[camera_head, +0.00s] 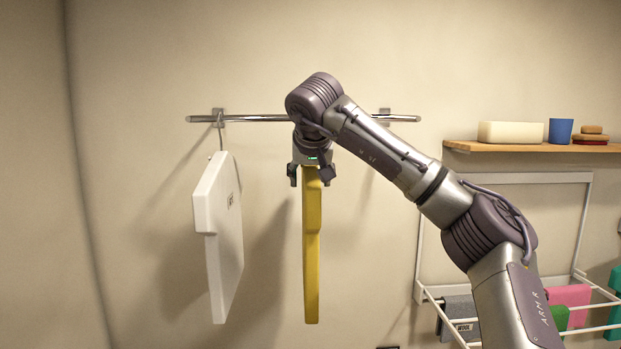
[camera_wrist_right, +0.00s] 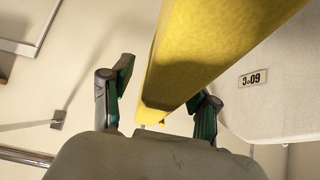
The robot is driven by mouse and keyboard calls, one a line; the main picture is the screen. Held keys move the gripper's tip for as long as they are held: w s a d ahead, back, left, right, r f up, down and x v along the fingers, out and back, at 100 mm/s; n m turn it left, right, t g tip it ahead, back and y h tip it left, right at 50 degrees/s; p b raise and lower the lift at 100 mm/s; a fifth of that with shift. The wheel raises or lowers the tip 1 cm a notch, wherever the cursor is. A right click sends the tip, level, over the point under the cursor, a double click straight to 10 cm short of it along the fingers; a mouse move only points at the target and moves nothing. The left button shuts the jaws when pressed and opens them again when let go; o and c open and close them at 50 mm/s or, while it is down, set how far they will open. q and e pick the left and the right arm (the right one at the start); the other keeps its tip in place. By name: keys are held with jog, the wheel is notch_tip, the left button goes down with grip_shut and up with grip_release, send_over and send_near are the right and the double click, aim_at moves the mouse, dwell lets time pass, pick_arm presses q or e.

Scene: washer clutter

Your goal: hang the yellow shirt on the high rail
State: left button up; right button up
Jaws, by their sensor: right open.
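The yellow shirt (camera_head: 312,250) is a flat, board-like shape seen edge-on, upright below the rail in the head view. It fills the upper middle of the right wrist view (camera_wrist_right: 205,50). My right gripper (camera_head: 311,176) is at its top, fingers open on either side; the wrist view shows gaps between the fingers (camera_wrist_right: 163,90) and the shirt. The high rail (camera_head: 260,118) is a chrome bar on the wall, just above the gripper. My right arm covers the shirt's top, so I cannot tell whether its hook is on the rail. My left gripper is out of view.
A white shirt (camera_head: 222,240) hangs by a hook near the rail's left end, clear of the yellow one. A wooden shelf (camera_head: 530,147) holds a white block, a blue cup (camera_head: 560,131) and smaller items. A drying rack (camera_head: 580,305) with folded cloths stands lower right.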

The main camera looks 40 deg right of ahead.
jog(key=v, duration=1.1)
jog(key=shift+s+a+r, duration=0.2)
jog(key=shift+s+r, duration=0.05)
jog(key=shift+s, duration=0.05)
